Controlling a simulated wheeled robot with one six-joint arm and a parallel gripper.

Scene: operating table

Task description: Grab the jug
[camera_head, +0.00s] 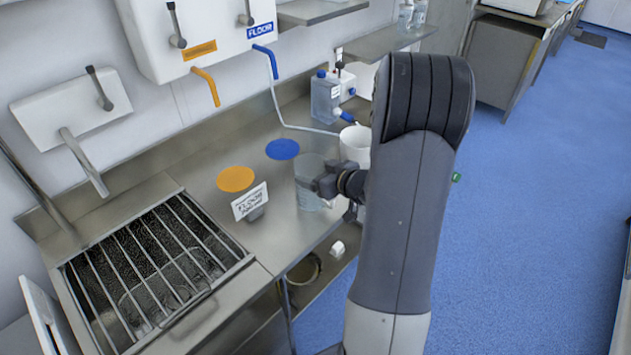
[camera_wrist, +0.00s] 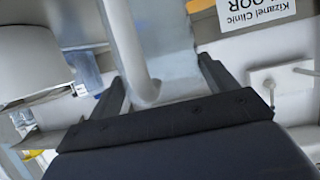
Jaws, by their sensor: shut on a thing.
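A clear, see-through jug (camera_head: 309,172) stands upright at the front edge of the steel counter, left of my arm. My gripper (camera_head: 326,186) is at its right side and is shut on it. In the wrist view the jug (camera_wrist: 178,40) fills the middle, with its pale handle (camera_wrist: 132,45) running down between the two fingers of my gripper (camera_wrist: 165,85). My arm hides part of the area right of the jug, and I cannot tell whether its base touches the counter.
A white container (camera_head: 355,142) stands just behind my gripper. A FLOOR sign (camera_head: 249,201) is left of the jug, near orange (camera_head: 235,179) and blue (camera_head: 282,149) discs. A grated sink (camera_head: 150,270) is at left. Blue floor (camera_head: 530,230) is open at right.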

